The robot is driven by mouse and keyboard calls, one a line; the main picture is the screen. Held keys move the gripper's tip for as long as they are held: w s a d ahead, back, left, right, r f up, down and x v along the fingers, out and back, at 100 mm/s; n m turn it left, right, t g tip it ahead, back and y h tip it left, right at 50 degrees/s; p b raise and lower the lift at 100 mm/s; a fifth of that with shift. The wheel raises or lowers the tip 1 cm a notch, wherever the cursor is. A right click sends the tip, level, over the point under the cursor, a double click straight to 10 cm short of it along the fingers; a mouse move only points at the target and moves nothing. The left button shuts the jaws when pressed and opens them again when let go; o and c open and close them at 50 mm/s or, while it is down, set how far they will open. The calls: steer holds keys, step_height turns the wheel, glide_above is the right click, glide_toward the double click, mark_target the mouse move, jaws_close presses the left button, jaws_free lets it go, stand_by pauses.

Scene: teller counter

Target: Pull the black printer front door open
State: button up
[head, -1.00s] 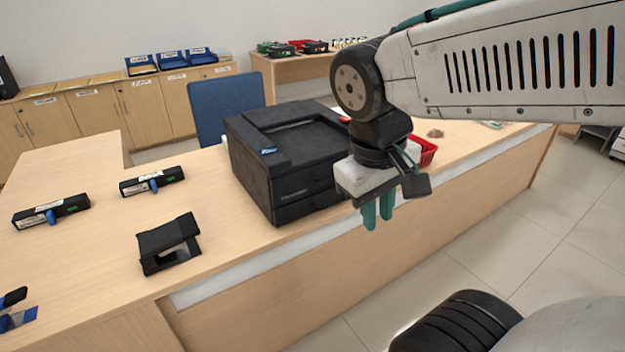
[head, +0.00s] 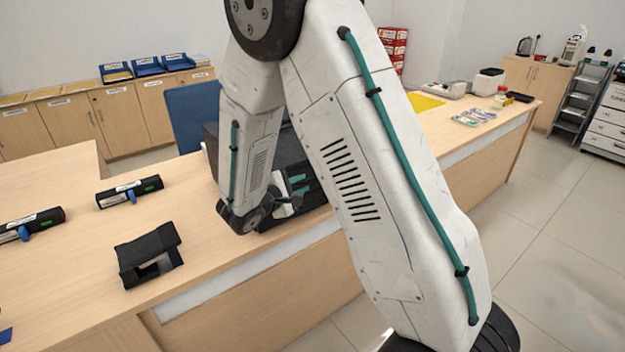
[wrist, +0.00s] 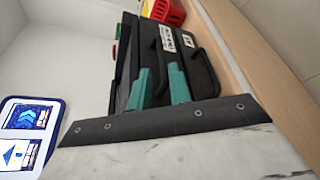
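The black printer (head: 212,145) stands on the counter, mostly hidden behind my arm in the head view. In the wrist view its black front (wrist: 150,50) shows tilted, with white labels and a dark bar handle (wrist: 207,66). My gripper (head: 298,184) has teal fingers and is at the printer's front. In the wrist view my gripper (wrist: 163,84) is open, with a gap between its fingers. The handle shows beside the right finger. I cannot tell whether either finger touches the printer. I see no clear opening of the front door.
A black stand (head: 150,257) and black devices with blue parts (head: 130,191) lie on the counter left of the printer. A blue chair (head: 190,112) is behind. A red tray (wrist: 165,10) is beyond the printer. Tiled floor (head: 540,240) is clear at right.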

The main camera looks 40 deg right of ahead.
mark_target(309, 180)
steer(key=shift+w+d+f, duration=0.15)
steer(key=shift+w+f, duration=0.3)
steer(key=shift+f, duration=0.05)
steer(key=shift+t, duration=0.3)
steer(key=x, duration=0.7)
steer(key=shift+c, duration=0.3)
jaws_close()
